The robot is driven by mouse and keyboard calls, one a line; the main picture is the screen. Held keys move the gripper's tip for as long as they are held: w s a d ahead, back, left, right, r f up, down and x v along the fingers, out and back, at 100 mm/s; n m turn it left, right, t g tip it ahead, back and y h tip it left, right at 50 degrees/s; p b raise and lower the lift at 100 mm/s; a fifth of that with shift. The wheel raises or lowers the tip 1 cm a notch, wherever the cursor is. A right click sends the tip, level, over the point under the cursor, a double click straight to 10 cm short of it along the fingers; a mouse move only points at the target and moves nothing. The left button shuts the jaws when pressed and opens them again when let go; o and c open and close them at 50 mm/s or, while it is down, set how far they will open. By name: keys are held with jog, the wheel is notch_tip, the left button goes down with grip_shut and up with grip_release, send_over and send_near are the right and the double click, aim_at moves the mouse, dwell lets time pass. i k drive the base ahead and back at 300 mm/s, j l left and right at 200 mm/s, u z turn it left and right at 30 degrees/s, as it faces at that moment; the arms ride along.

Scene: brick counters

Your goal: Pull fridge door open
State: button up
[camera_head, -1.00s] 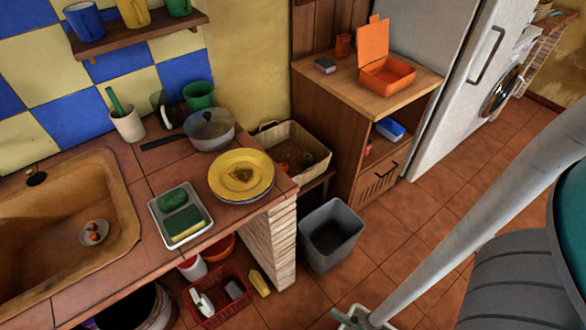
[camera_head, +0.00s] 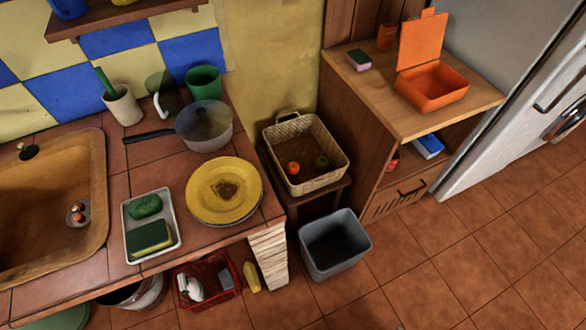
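The fridge (camera_head: 490,35) stands at the upper right, with a grey side and a white front. Its white door (camera_head: 500,140) is seen steeply from above and is cut off by the right edge. A dark handle (camera_head: 560,90) runs along the door front near that edge. No gap shows along the visible part of the door, but I cannot tell for sure that it is shut. My gripper and arm are out of view.
A wooden cabinet (camera_head: 365,100) with an open orange box (camera_head: 434,85) stands left of the fridge. A grey bin (camera_head: 335,245), a wicker basket (camera_head: 290,130) and a tiled counter (camera_head: 150,175) with a sink lie further left. The tiled floor (camera_head: 470,260) at lower right is clear.

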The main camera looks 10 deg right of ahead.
aim_at(559, 78)
jog(key=z, duration=1.5)
